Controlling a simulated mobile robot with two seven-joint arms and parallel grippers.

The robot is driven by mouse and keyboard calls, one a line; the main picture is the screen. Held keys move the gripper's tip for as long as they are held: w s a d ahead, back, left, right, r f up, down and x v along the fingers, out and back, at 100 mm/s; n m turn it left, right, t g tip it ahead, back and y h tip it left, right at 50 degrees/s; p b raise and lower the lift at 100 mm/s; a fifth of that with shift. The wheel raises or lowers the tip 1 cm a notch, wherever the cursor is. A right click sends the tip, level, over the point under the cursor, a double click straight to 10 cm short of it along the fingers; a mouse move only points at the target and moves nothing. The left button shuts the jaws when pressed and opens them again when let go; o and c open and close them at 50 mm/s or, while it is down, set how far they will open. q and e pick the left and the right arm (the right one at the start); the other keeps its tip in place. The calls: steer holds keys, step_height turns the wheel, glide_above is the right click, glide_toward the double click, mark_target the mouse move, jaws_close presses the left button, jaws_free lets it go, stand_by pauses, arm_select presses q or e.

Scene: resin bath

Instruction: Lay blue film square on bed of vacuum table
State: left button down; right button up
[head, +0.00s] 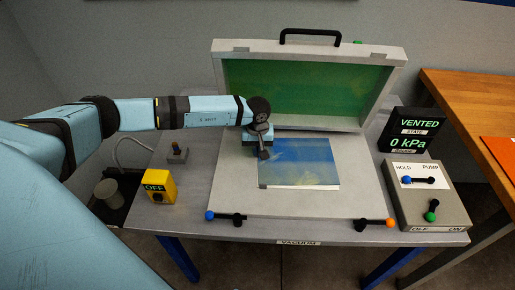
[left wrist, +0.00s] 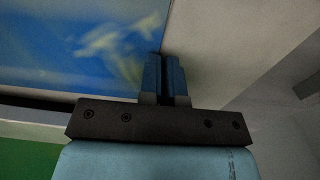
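The blue film (head: 310,168) is a glossy blue sheet over the middle of the pale bed (head: 228,190) of the vacuum table, its sides roughly in line with the bed's. I cannot tell whether all of it touches the bed. My left gripper (head: 264,155) points down at the film's left edge and hides part of it. In the left wrist view the blue film (left wrist: 75,40) fills the upper left, and its edge runs to the narrow gap between the two close fingers (left wrist: 165,78). The fingers look shut on that edge. My right gripper is out of view.
The framed lid (head: 300,92) with a green sheet stands open behind the bed. A yellow OFF box (head: 160,187) is at left. Blue-tipped (head: 225,217) and orange-tipped (head: 375,223) levers lie along the front. A grey switch box (head: 430,205) and VENTED 0 kPa display (head: 405,132) are at right.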

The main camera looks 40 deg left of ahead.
arm_select(q)
steer(key=shift+f, duration=0.15)
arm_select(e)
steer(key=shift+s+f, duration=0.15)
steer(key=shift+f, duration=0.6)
arm_select(q)
steer(key=c, duration=1.2)
jaws_free()
steer(key=shift+c, duration=0.2)
steer(key=shift+r+p, duration=1)
steer(key=shift+r, duration=0.9)
steer(key=shift+r+p, duration=0.8)
steer(key=shift+r, duration=0.9)
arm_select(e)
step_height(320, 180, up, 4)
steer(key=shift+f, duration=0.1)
